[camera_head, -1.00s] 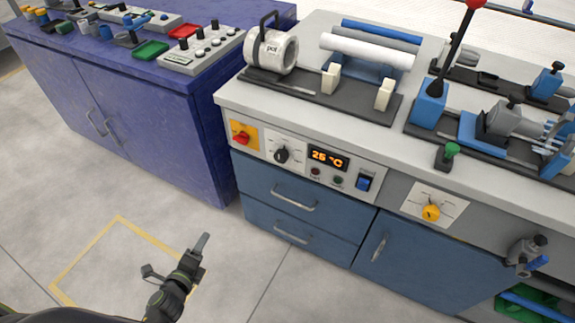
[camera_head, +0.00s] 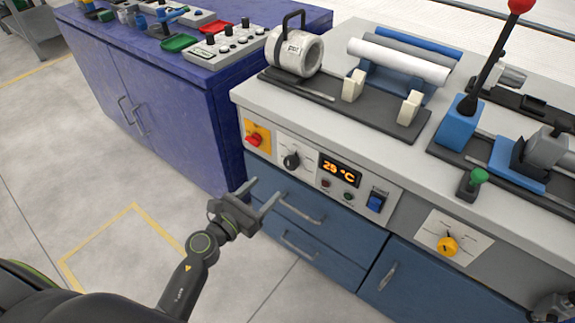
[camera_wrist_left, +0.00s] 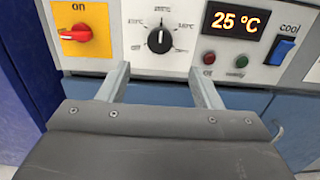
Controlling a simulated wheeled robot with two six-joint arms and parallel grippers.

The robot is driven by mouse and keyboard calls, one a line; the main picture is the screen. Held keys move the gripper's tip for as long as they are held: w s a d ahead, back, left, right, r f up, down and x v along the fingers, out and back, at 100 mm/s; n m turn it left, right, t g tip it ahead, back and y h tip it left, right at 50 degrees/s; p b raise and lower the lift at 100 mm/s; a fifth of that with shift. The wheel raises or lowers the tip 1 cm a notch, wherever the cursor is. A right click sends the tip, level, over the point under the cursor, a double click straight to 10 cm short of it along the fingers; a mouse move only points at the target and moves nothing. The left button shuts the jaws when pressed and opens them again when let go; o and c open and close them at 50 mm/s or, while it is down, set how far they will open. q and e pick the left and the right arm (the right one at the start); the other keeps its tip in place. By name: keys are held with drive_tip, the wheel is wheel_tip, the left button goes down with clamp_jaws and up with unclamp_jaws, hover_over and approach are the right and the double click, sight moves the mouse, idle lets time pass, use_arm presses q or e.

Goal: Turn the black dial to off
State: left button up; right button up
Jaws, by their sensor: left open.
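The black dial (camera_head: 291,161) sits on a white plate on the bench's front panel, between the red switch and the temperature display. In the left wrist view the black dial (camera_wrist_left: 160,40) has a white mark that appears to point about straight up. The "off" label is at its lower left, with temperature labels around its top. My left gripper (camera_head: 262,191) is open and empty, in front of the drawers and just below the dial. In the left wrist view its two fingers (camera_wrist_left: 160,72) are spread below the dial, one either side, apart from it.
A red switch on a yellow plate (camera_head: 256,137) is left of the dial. The display (camera_head: 340,170) reads 25 °C, with small buttons and a blue switch (camera_head: 376,201) nearby. Drawer handles (camera_head: 300,210) stick out below. A purple cabinet (camera_head: 180,110) stands left; the floor in front is free.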

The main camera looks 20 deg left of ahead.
sight(288, 166)
use_arm(q)
drive_tip(key=x, duration=0.9)
drive_tip(key=shift+w+f, duration=0.1)
drive_tip(key=shift+w, duration=0.05)
drive_tip(key=shift+w+d, duration=0.25)
drive_tip(key=shift+w, duration=0.35)
drive_tip(key=shift+c, duration=0.3)
drive_tip(key=c, duration=0.9)
